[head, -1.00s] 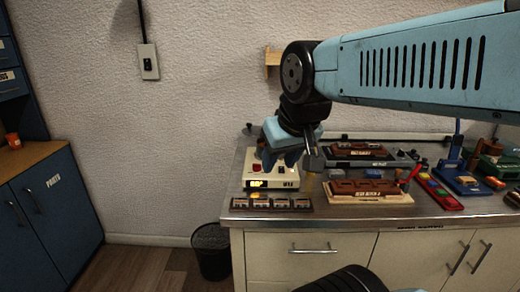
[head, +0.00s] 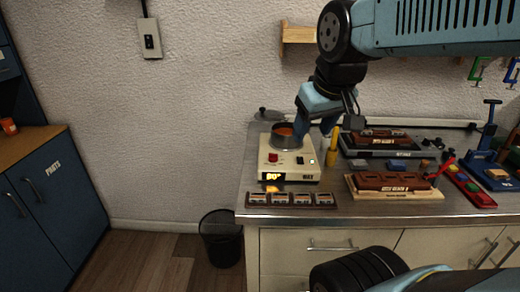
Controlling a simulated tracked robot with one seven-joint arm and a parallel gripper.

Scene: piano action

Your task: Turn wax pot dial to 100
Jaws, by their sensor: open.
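The wax pot (head: 286,142) is a grey pot with orange wax, set on a cream heater base (head: 272,166) near the left end of the bench. The base front has a lit yellow display (head: 273,178) that seems to read about 80, and a "WAX" label. A red knob or button (head: 273,158) and a dark knob (head: 300,160) sit on its top face; I cannot tell which is the dial. My gripper (head: 328,128) is above and right of the base, beside the pot, apart from the knobs. It is open and empty, its fingers partly hidden by the pot.
A rack of small labelled blocks (head: 292,200) lies in front of the base. A yellow-handled tool (head: 333,148) stands right of it. Brown blocks on a pale board (head: 395,188) and a grey tray (head: 385,152) lie further right. A black bin (head: 221,236) stands on the floor.

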